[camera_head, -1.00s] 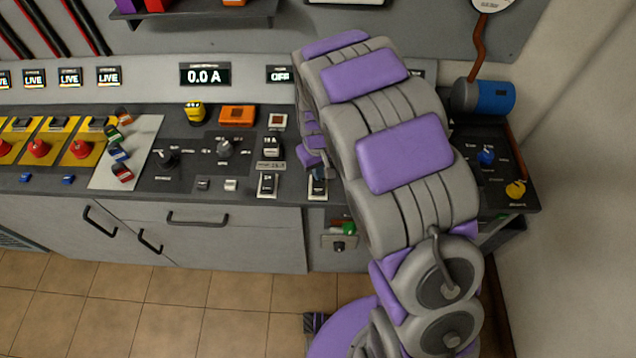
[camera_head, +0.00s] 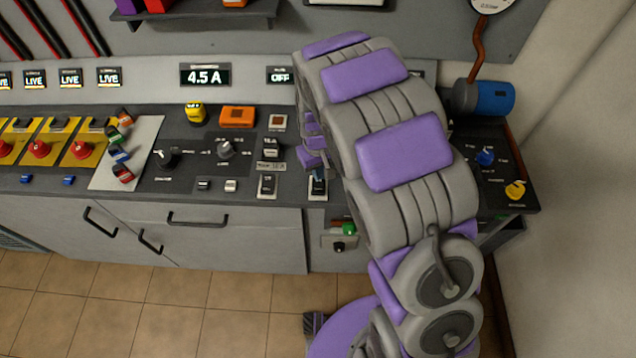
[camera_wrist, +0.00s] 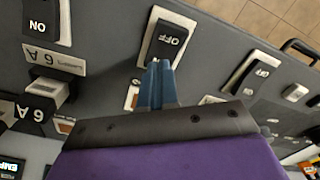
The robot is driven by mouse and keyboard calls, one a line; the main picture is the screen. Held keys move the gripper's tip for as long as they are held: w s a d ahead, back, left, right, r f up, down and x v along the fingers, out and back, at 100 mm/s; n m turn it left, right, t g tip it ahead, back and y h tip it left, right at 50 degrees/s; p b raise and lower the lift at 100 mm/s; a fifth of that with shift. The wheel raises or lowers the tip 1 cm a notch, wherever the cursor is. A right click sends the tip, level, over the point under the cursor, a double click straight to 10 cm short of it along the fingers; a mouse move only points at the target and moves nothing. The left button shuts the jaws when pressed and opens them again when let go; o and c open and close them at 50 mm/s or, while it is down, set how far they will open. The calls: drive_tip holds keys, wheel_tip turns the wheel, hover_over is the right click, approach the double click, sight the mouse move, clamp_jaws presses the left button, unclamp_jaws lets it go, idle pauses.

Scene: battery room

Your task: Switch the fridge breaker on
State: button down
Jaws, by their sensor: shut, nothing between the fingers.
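A rocker breaker marked OFF (camera_wrist: 168,40) is in a white frame, just beyond my fingertips in the wrist view. It also shows in the head view (camera_head: 318,190), partly hidden by my gripper. My gripper (camera_wrist: 155,80) is shut and empty, its blue fingertips at the breaker's near end; I cannot tell whether they touch. A second breaker (camera_wrist: 45,18), marked ON, is at the upper left. A third (camera_wrist: 250,74) is at the right, its marking hard to read; it is in the head view too (camera_head: 268,186). I cannot read which breaker is the fridge's.
The meter (camera_head: 205,75) reads 4.5 A, and a display (camera_head: 280,75) beside it reads OFF. A rotary knob (camera_head: 226,149), an orange box (camera_head: 237,116) and a blue cylinder (camera_head: 491,98) are on the bench. My arm hides the bench's right-centre part.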

wheel_tip(320, 180, up, 6)
drive_tip(key=p, duration=0.2)
idle(0.5)
drive_tip(key=shift+r, duration=0.15)
drive_tip(key=s+d+r+m, duration=0.2)
drive_tip(key=s+d+r, duration=0.2)
drive_tip(key=s, duration=0.6)
drive_tip(key=s+d+r+m+g, duration=0.1)
drive_tip(key=s+d+r, duration=0.4)
drive_tip(key=s, duration=0.6)
drive_tip(key=s+d+r+m, duration=0.2)
drive_tip(key=s+d+r, duration=0.3)
drive_tip(key=s, duration=0.6)
wheel_tip(320, 180, up, 2)
drive_tip(key=shift+s+m+g, duration=0.15)
drive_tip(key=shift+m+g, duration=0.15)
drive_tip(key=shift+g, duration=0.1)
